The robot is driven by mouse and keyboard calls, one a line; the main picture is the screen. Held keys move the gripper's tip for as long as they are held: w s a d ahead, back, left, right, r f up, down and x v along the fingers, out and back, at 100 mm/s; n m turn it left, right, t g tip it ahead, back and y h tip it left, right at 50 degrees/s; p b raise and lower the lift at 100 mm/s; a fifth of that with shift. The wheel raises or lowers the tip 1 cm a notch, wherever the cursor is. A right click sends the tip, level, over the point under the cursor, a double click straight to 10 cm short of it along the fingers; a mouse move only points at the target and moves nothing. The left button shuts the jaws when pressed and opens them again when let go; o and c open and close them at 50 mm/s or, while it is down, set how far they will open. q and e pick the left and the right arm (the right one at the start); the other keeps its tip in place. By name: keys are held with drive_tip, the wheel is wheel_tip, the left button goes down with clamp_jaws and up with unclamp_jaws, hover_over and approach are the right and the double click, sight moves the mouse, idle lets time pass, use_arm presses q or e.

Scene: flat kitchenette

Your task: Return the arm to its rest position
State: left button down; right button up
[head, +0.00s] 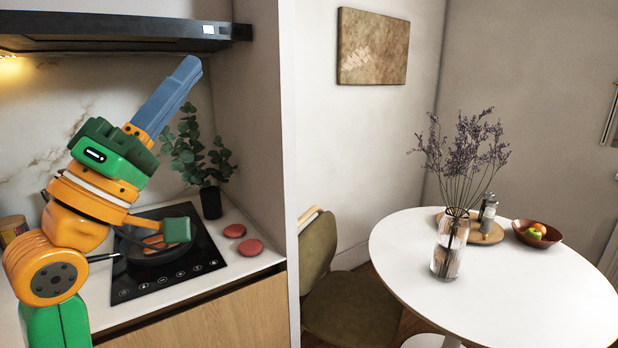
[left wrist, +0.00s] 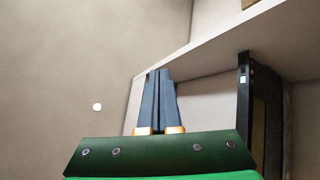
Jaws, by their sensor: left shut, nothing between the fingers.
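My left arm comes in from the left in the head view, raised over the stove. My left gripper (head: 188,70) has blue-grey fingers pointing up and to the right, just below the range hood. In the left wrist view the fingers of the gripper (left wrist: 159,76) are together at the tips with nothing between them. My right arm and gripper do not show in either view.
The range hood (head: 120,32) hangs close above the gripper. Below are a cooktop (head: 200,262) with a pan (head: 160,265), a potted plant (head: 211,202) and two red discs (head: 250,247). A round white table (head: 400,245) stands at right.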

use_arm(q)
drive_tip(key=w+a+f+n+g+y, duration=0.1)
drive_tip(key=w+f+n+y, duration=0.1)
drive_tip(key=w+f+y, duration=0.5)
drive_tip(key=w+a+f+n, duration=0.15)
drive_tip(key=w+f, duration=0.25)
drive_tip(key=f, duration=0.7)
drive_tip(key=w+a+f+n+g+y, duration=0.1)
drive_tip(key=w+a+f+n+y, duration=0.1)
drive_tip(key=w+f+y, duration=0.5)
drive_tip(key=s+a+f+m+g, duration=0.1)
drive_tip(key=s+f+g, duration=0.15)
drive_tip(key=f, duration=1.25)
drive_tip(key=s+f+m+g, duration=0.15)
drive_tip(key=f+g, duration=0.25)
drive_tip(key=f, duration=1.2)
drive_tip(key=s+f+m+g+y, duration=0.1)
drive_tip(key=s+f+m+g, duration=0.35)
drive_tip(key=s+f, duration=1.6)
drive_tip(key=s+f+m+g, duration=0.1)
drive_tip(key=s+f+g, duration=0.2)
drive_tip(key=s, duration=1)
drive_tip(key=s+f+m+g, duration=0.2)
drive_tip(key=s+f+g, duration=0.2)
drive_tip(key=s+f, duration=0.4)
drive_tip(key=s, duration=0.6)
drive_tip(key=shift+f+g+y, duration=0.15)
drive_tip(key=shift+g+y, duration=0.15)
